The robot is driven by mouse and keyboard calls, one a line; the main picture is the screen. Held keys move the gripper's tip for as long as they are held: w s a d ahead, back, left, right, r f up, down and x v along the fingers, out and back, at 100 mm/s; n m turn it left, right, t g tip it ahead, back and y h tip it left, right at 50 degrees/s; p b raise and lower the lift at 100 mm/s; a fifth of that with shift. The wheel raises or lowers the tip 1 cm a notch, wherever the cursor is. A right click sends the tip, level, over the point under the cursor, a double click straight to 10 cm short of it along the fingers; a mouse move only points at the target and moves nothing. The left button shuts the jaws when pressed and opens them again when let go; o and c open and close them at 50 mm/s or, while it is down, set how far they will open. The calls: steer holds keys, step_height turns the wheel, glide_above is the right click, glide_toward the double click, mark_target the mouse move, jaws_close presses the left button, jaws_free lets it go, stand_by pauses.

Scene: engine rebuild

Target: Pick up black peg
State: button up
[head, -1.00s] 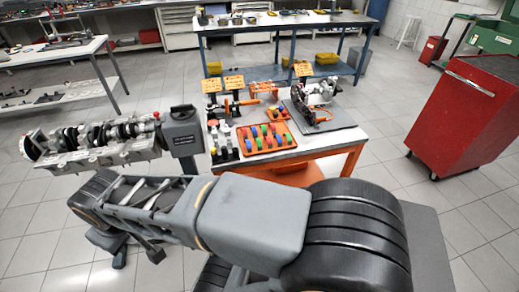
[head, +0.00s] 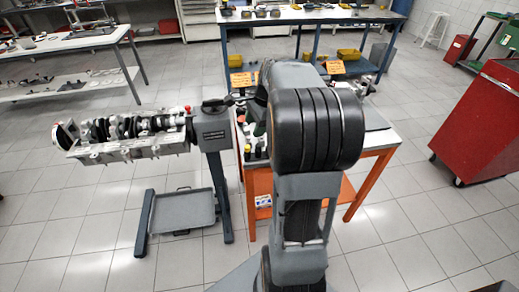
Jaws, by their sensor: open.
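I cannot pick out the black peg with certainty. Small dark and pale parts (head: 256,151) stand at the left end of the orange-legged worktable (head: 384,141), too small to tell apart. My raised arm covers the middle of the worktable, including the place of the tray of coloured pegs seen earlier. My gripper is not visible; my own arm hides the space where it may be.
An engine block with a crankshaft (head: 125,135) is held on a grey stand (head: 214,135) at left, with a tray (head: 183,211) low between its legs. A red cabinet (head: 484,120) stands at right. A blue-framed bench (head: 300,18) is behind. Open floor lies in front.

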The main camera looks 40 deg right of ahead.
steer(key=d+f+m+y, duration=0.1)
steer(key=d+f+m, duration=0.1)
steer(key=d+m, duration=0.45)
glide_toward(258, 145)
step_height(258, 145, down, 2)
steer(key=shift+t, duration=0.3)
steer(key=shift+x, duration=3.4)
steer(key=shift+a+r, duration=0.1)
steer(key=shift+a, duration=0.05)
steer(key=shift+c, duration=0.4)
jaws_close()
